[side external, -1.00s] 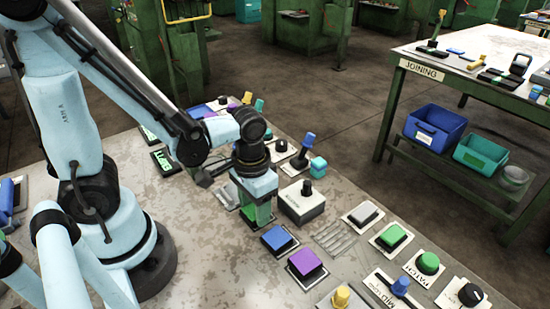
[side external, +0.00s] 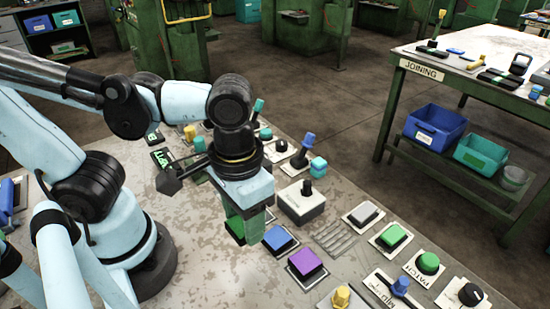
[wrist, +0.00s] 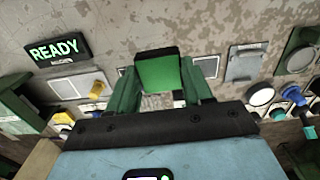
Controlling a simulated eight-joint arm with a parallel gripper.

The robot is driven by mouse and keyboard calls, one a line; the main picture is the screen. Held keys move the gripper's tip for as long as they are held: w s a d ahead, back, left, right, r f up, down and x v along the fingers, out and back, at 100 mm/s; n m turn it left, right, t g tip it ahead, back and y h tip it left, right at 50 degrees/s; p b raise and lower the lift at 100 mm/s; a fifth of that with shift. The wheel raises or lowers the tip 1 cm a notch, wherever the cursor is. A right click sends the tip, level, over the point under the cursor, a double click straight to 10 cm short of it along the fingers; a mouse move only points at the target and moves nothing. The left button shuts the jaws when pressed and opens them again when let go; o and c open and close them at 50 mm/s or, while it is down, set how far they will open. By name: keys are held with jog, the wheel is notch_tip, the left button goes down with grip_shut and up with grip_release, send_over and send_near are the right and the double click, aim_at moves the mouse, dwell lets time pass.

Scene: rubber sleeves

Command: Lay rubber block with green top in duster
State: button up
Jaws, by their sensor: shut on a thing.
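My gripper (side external: 245,226) is shut on the rubber block with the green top and holds it above the worn metal bench. In the wrist view the block's green top (wrist: 160,74) sits between the two green fingers, with a dark edge on its far side. In the side view the block (side external: 235,229) is mostly hidden by the fingers. I cannot tell which thing is the duster; no readable label for it shows.
A blue block (side external: 278,238) and a purple block (side external: 305,263) lie on pads close by. Slots (side external: 335,238), buttons and levers crowd the bench. A lit READY sign (wrist: 58,50) shows in the wrist view.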

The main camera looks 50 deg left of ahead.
jog(key=shift+s+d+r, duration=0.15)
jog(key=shift+r, duration=0.05)
jog(key=w+a+f, duration=0.2)
jog(key=w+a, duration=0.1)
jog(key=a, duration=0.2)
jog(key=w+a+f, duration=0.2)
jog(key=a, duration=0.4)
jog(key=w+a+f, duration=0.2)
jog(key=w+a, duration=0.1)
jog(key=a, duration=0.3)
jog(key=shift+w+a+f, duration=0.15)
jog(key=shift+w+a, duration=0.05)
jog(key=shift+w, duration=0.1)
jog(key=shift+f, duration=2)
jog(key=shift+f, duration=0.15)
jog(key=o, duration=1)
jog(key=shift+o, duration=0.2)
